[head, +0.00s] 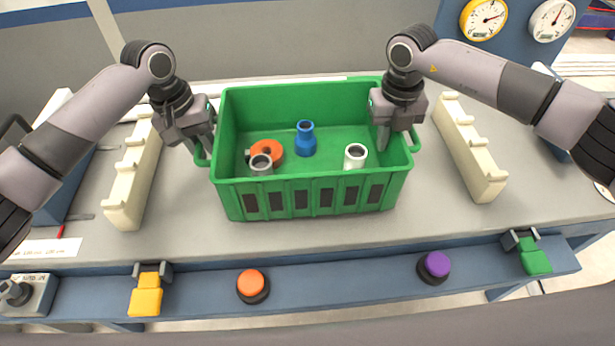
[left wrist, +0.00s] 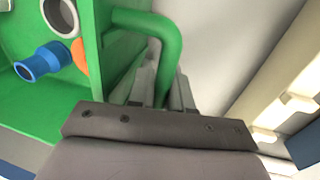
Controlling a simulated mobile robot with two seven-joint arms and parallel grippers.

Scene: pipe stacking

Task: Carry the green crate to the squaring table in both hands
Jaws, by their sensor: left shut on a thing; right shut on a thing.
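The green crate (head: 313,194) is in the middle of the head view, upright over the grey table (head: 330,238); I cannot tell whether it touches the top. It holds a blue pipe piece (head: 305,139), an orange ring-like piece (head: 267,150), a grey pipe piece (head: 261,165) and a white pipe piece (head: 355,156). My left gripper (head: 201,145) is shut on the crate's left handle. That handle (left wrist: 165,40) passes between the fingers in the left wrist view (left wrist: 161,90). My right gripper (head: 396,137) is at the crate's right side, shut on its right handle (head: 414,141).
Cream notched racks stand left (head: 135,178) and right (head: 468,147) of the crate. Along the front blue rail are a yellow clamp (head: 147,296), an orange button (head: 251,284), a purple button (head: 435,265) and a green clamp (head: 533,256). Gauges (head: 484,17) hang at the back right.

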